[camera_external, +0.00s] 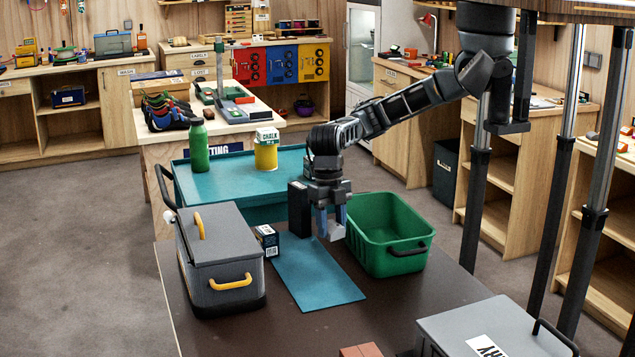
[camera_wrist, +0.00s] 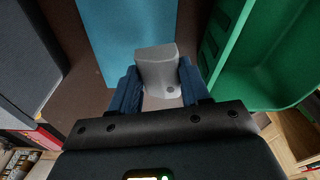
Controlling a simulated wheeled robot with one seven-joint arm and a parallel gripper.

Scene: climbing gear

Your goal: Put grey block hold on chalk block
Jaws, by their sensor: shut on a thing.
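My gripper (camera_external: 331,222) is shut on the grey block hold (camera_external: 336,231) above the dark table, near the far end of the blue mat. In the wrist view, the grey block hold (camera_wrist: 157,68) sits between the two blue fingers of my gripper (camera_wrist: 159,88). A small dark box with a white label (camera_external: 266,241) stands on the table left of my gripper, beside the grey cooler. It may be the chalk block; its label is too small to read. Nothing rests on its top.
The blue mat (camera_external: 317,277) is bare. A green bin (camera_external: 388,263) stands just right of my gripper, and a grey cooler (camera_external: 222,270) at left. A grey case (camera_external: 475,328) and reddish block (camera_external: 360,350) are at the front. A yellow chalk tub (camera_external: 266,155) and green bottle (camera_external: 199,150) stand behind.

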